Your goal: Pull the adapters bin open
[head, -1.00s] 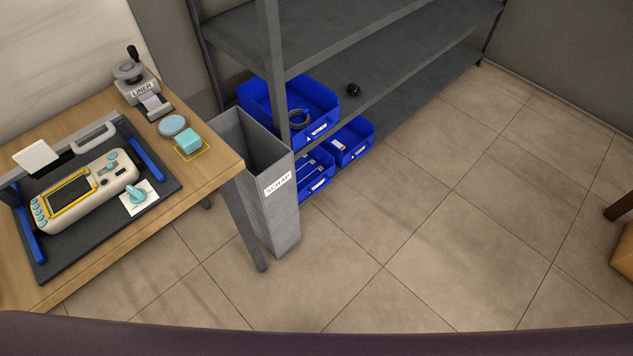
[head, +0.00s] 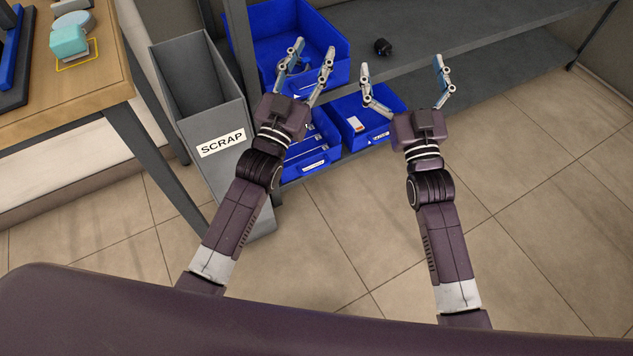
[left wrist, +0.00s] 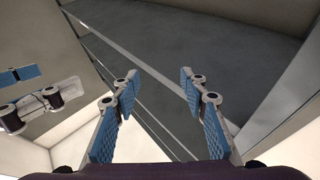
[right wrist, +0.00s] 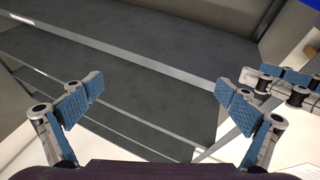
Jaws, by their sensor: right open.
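Three blue bins sit at the shelf. A large upper bin (head: 335,75) is behind my left gripper. A lower left bin (head: 312,160) is partly hidden by my left arm, and a lower right bin (head: 360,122) holds a small white-labelled item. The bin labels are too small to read, so I cannot tell which is the adapters bin. My left gripper (head: 315,50) is open and empty in front of the upper bin; its parted fingers show in the left wrist view (left wrist: 159,75). My right gripper (head: 401,64) is wide open and empty, above and right of the lower right bin.
A grey scrap container (head: 205,115) stands left of the bins, close to my left arm. A grey shelf post (head: 241,60) rises beside it. A small black object (head: 382,46) lies on the shelf board (head: 480,45). A wooden table (head: 95,85) is at the left. The floor at right is clear.

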